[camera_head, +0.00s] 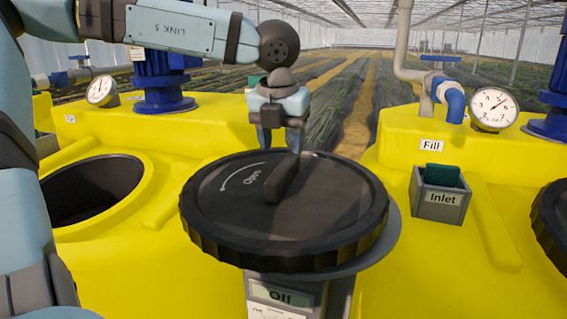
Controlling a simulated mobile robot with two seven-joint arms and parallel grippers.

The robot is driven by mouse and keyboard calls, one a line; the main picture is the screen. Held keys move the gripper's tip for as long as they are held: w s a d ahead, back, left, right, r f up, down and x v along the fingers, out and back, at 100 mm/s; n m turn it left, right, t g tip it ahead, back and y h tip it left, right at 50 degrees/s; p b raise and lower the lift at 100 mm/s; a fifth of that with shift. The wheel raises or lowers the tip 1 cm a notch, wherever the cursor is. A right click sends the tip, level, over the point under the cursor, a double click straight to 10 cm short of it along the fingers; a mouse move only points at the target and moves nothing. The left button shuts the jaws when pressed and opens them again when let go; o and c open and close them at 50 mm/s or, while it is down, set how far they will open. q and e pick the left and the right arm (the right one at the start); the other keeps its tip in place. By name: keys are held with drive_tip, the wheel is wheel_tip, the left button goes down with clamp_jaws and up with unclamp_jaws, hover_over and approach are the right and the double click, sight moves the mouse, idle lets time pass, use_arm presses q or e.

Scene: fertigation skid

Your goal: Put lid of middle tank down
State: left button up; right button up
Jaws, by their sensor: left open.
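A black round lid (333,205) with a ribbed rim, an "Open" arrow and a raised bar handle (281,184) lies flat, handle up, on a grey round plate (390,240) in front of me. My left gripper (279,146) points down at the far end of the handle. It is open, with its fingers apart; whether they touch the handle I cannot tell. An uncovered round tank opening (92,190), dark inside, is in the yellow tank (170,240) at left. My right gripper is not in view.
At right is a yellow tank (420,270) with a gauge (493,109), a grey "Inlet" box (440,200) and part of another black lid (553,218). Blue pumps and pipes stand behind.

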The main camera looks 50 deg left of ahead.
use_arm(q)
drive_tip(key=r, duration=0.3)
drive_tip(key=s+r, duration=0.1)
drive_tip(key=r, duration=0.1)
drive_tip(key=shift+d+r, duration=0.3)
drive_tip(key=shift+r, duration=0.05)
